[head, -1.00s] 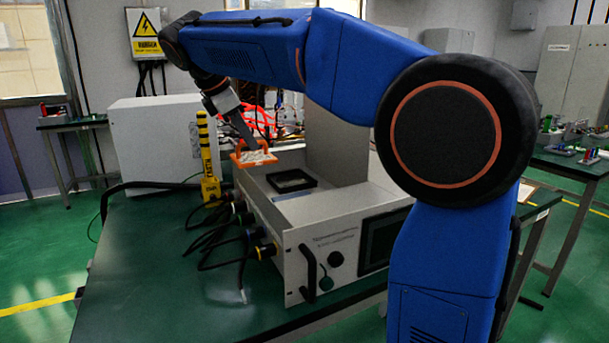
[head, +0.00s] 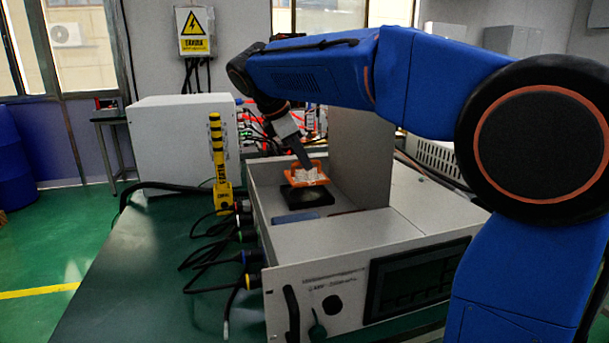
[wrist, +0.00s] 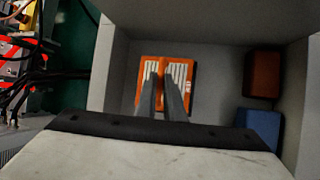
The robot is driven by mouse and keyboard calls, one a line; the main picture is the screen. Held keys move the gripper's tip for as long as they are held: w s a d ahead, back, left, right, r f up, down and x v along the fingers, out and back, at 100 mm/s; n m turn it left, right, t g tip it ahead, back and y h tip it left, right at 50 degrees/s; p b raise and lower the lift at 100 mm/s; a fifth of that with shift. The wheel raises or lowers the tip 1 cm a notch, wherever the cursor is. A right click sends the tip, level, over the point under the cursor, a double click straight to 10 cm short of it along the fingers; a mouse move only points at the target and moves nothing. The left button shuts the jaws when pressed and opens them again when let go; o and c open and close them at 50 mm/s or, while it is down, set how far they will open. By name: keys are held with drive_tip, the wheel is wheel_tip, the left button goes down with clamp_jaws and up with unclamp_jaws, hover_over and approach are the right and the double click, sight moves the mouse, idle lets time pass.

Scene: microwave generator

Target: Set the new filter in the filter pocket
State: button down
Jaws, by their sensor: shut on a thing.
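The new filter (head: 305,177), an orange frame with white pleats, is held in my gripper (head: 308,167). My gripper is shut on it. In the wrist view, the two fingers (wrist: 163,82) reach onto the middle of the filter (wrist: 163,63), which looks square to the housing walls. The filter pocket (head: 306,197), a black square frame, lies on the floor of the open grey housing. In the head view the filter is just above the pocket, overlapping its back edge. Whether they touch cannot be told.
The housing's grey walls (wrist: 220,52) surround the filter. An orange-brown block (wrist: 263,73) and a blue block (wrist: 262,127) lie to its right in the wrist view. A yellow-black post (head: 219,165) and black cables stand left of the generator (head: 335,275).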

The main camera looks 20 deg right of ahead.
sight(304, 175)
drive_tip(key=shift+f, duration=2.1)
drive_tip(key=shift+f, duration=0.1)
drive_tip(key=c, duration=1.9)
unclamp_jaws()
drive_tip(key=shift+o, duration=0.2)
drive_tip(key=shift+a, duration=0.1)
drive_tip(key=v, duration=1.2)
drive_tip(key=shift+s+a, duration=0.1)
